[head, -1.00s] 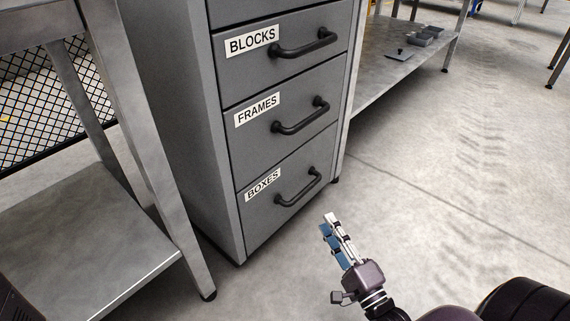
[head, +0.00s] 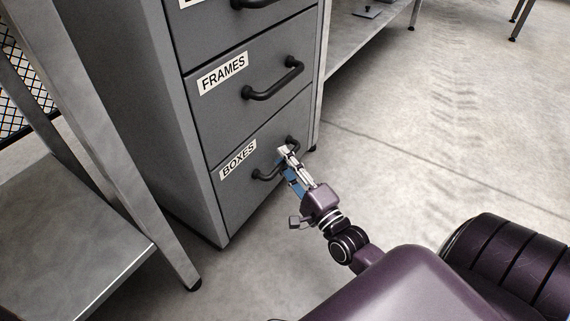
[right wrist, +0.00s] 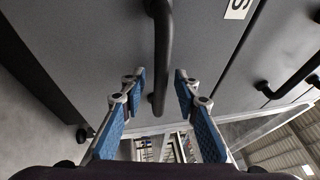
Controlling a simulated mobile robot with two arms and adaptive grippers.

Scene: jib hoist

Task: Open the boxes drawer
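The boxes drawer (head: 236,202) is the bottom drawer of the grey cabinet, with a white BOXES label (head: 238,160). Its front looks flush with the cabinet, so it is closed. Its black bar handle (head: 262,176) is partly covered by my right gripper (head: 285,163) in the head view. In the right wrist view the handle (right wrist: 163,55) runs between the two blue-padded fingers of the right gripper (right wrist: 161,78). The fingers are open, with a gap on each side of the handle. My left gripper is not in view.
The frames drawer (head: 230,105) and its handle (head: 274,80) are just above, closed. A metal table with a lower shelf (head: 75,235) stands at the left. Another shelf (head: 365,40) is behind the cabinet. The floor (head: 430,150) to the right is clear.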

